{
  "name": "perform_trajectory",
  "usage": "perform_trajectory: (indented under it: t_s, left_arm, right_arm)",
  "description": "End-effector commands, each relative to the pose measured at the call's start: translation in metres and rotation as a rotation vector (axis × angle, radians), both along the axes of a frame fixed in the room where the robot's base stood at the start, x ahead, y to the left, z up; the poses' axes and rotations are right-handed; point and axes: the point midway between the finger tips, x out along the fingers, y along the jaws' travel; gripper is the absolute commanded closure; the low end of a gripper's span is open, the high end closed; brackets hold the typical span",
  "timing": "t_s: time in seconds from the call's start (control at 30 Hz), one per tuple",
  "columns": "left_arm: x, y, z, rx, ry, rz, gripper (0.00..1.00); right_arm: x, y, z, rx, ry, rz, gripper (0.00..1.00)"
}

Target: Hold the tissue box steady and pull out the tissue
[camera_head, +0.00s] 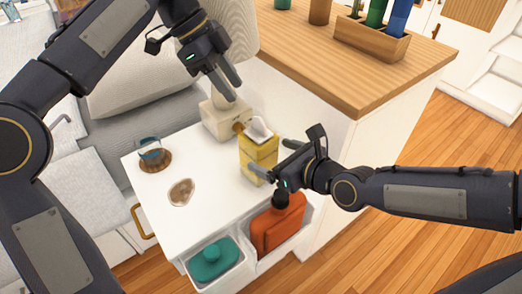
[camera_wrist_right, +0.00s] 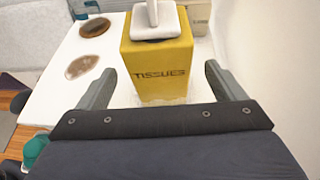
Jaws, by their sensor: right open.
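The yellow tissue box (camera_head: 259,160) stands upright on the white table, with a white tissue (camera_head: 259,130) sticking out of its top. In the right wrist view the box (camera_wrist_right: 157,75) faces me with its lettering, and the tissue (camera_wrist_right: 155,25) lies over its top. My right gripper (camera_head: 269,156) is open at the box's near side. In the wrist view its fingers (camera_wrist_right: 160,72) are on either side of the box, with gaps showing. My left gripper (camera_head: 238,92) is above and behind the box, apart from the tissue; its two fingers look spread and empty.
A glass on a coaster (camera_head: 153,156) and a brown disc (camera_head: 181,193) lie left on the white tabletop (camera_head: 212,205). Open bins below hold a teal item (camera_head: 212,260) and an orange bottle (camera_head: 278,225). A wooden counter (camera_head: 350,75) rises behind.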

Motion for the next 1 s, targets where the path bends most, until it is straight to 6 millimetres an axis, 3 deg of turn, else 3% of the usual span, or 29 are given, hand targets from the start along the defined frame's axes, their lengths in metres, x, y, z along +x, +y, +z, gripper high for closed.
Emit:
perform_trajectory:
  t_s: [0.53, 0.93, 1.0]
  left_arm:
    - [0.0, 0.0, 0.0, 0.0, 0.0, 0.0, 0.64]
    - [0.0, 0.0, 0.0, 0.0, 0.0, 0.0, 0.64]
    - [0.0, 0.0, 0.0, 0.0, 0.0, 0.0, 0.64]
  right_arm:
    - [0.036, 0.035, -0.022, -0.007, 0.002, 0.004, 0.11]
    - [0.041, 0.038, -0.025, -0.009, 0.001, 0.0, 0.11]
    - [0.041, 0.038, -0.025, -0.009, 0.001, 0.0, 0.19]
